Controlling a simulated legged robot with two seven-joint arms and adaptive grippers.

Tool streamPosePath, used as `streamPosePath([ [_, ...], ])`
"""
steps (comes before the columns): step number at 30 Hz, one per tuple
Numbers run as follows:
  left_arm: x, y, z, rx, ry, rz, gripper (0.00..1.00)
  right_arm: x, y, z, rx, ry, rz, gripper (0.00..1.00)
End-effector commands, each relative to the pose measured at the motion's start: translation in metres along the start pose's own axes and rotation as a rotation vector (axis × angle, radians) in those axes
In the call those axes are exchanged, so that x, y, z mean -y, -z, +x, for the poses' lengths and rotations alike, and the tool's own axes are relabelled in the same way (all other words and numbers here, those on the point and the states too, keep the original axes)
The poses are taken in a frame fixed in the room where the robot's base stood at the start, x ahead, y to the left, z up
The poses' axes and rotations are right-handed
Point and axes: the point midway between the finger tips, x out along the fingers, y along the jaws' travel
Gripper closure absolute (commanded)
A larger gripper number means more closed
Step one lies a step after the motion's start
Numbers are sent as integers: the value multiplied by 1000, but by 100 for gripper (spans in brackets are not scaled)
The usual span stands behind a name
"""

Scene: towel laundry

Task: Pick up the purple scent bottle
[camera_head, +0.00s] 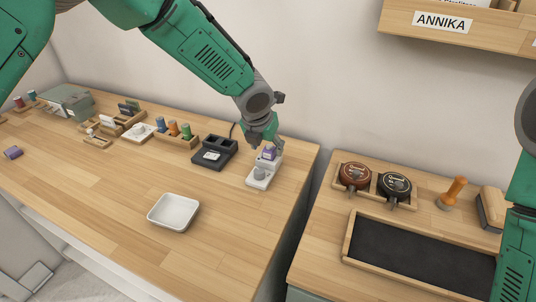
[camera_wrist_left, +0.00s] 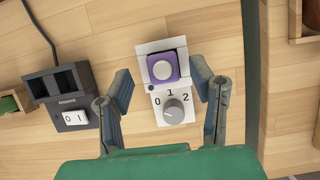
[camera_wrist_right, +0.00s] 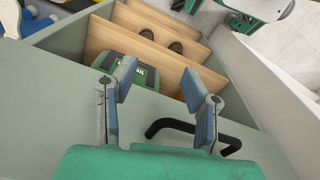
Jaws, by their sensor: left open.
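The purple scent bottle (camera_head: 268,153) sits in the white dial unit (camera_head: 259,182) near the right end of the left table. In the left wrist view the bottle (camera_wrist_left: 163,68) has a pale round top, and the unit's grey knob (camera_wrist_left: 174,111) is marked 0, 1, 2. My left gripper (camera_head: 262,138) is above the bottle. In its wrist view the open fingers (camera_wrist_left: 160,74) stand on either side of the bottle, with gaps visible. My right gripper (camera_wrist_right: 157,72) is open and empty in its wrist view, over a green-grey drawer or cabinet.
A black device (camera_head: 214,152) stands just left of the dial unit. A white tray (camera_head: 173,212) lies toward the front. Wooden holders with coloured spools (camera_head: 178,132) are farther left. A gap separates this table from the right one, with its dark-padded tray (camera_head: 420,254).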

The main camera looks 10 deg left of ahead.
Motion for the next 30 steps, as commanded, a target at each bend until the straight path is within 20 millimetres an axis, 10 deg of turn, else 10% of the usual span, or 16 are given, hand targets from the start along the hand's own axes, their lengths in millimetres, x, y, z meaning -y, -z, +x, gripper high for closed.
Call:
streamPosePath([
  [11,0,0,16,1,0,-1,50,0,0,0,0,0,0,60],
  [16,0,0,17,1,1,-1,100,0,0,0,0,0,0,60],
  [30,0,-8,-1,3,0,-2,100,0,0,0,0,0,0,60],
])
